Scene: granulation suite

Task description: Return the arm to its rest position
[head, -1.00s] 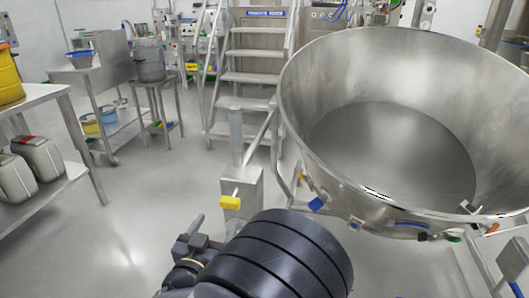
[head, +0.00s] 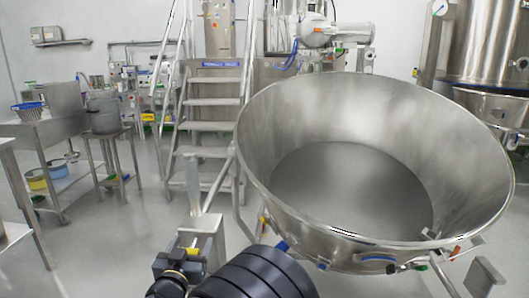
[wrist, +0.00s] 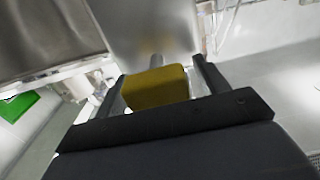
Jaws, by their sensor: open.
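My gripper (wrist: 158,67) is open in the wrist view, with its two dark fingers apart. A yellow block-like knob (wrist: 155,89) on a short metal stem lies between the fingers in that picture. I cannot tell whether either finger touches it. In the head view my dark arm shows at the bottom, and the yellow knob (head: 193,251) shows just above the arm's end, beside a steel post box (head: 202,229). The fingertips are not clear in the head view.
A large open steel bowl (head: 255,150) stands close on the right, with clamps along its lower rim. Steel steps (head: 212,128) rise behind the post. Floor between is clear.

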